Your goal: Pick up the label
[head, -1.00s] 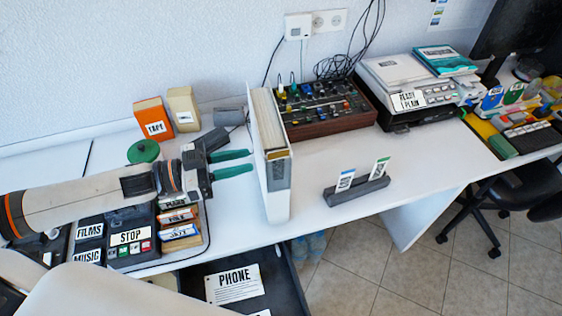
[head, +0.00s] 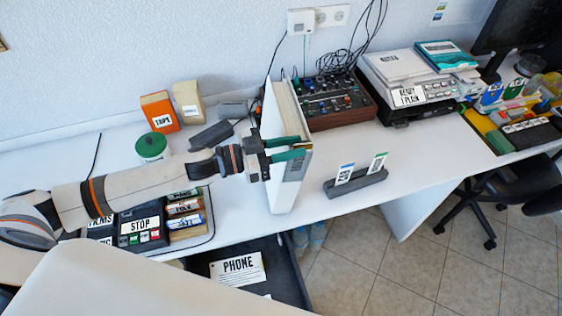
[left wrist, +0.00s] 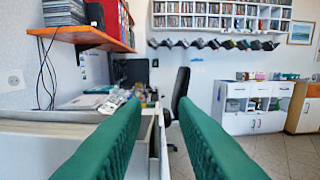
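Two small label cards stand in a dark grey holder (head: 357,187) on the white desk: one with a blue top (head: 344,174), one with a green top (head: 377,163). Which label is meant I cannot tell. My left gripper (head: 302,148) is open, its two green fingers apart and pointing right, left of the cards. In the head view it overlaps the upright white binder (head: 285,190). In the left wrist view the open fingers (left wrist: 160,130) frame the sides, and no card shows between them. My right gripper is not in view.
Right of the binder the desk (head: 330,140) is clear around the holder. A mixer box (head: 335,118) and a printer (head: 410,85) stand behind. An open drawer (head: 285,265) below holds a PHONE sheet (head: 238,268). An office chair (head: 500,185) is at right.

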